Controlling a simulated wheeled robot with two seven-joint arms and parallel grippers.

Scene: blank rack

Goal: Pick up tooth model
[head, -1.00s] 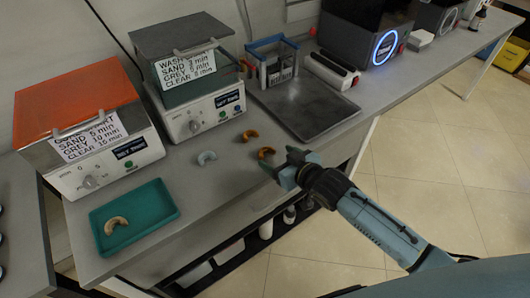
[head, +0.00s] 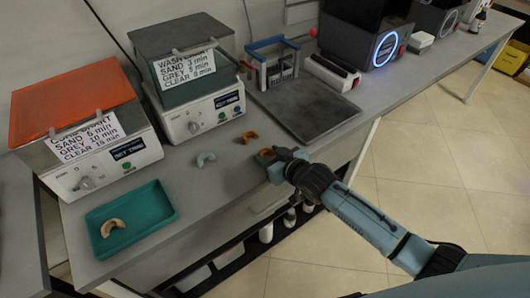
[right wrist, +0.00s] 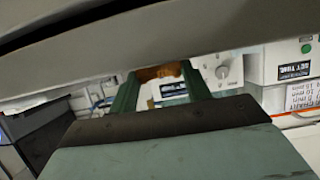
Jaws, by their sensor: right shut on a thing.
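An orange-brown arch-shaped tooth model (head: 265,154) is between the fingers of my right gripper (head: 270,163), at the table's front edge. In the right wrist view the right gripper (right wrist: 160,88) is shut on this brown tooth model (right wrist: 160,72), held between its green fingertips. A second orange tooth model (head: 250,136) lies on the table just behind. A pale grey-blue tooth model (head: 206,158) lies to its left. A beige tooth model (head: 113,227) lies in the green tray (head: 160,214). My left gripper is not in view.
Two machines with lids and timer panels, one orange-lidded (head: 75,98) and one grey-lidded (head: 180,40), stand at the back left. A dark flat tray (head: 325,112) and a blue rack (head: 272,65) stand right of them. Bare tabletop lies between the green tray and the models.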

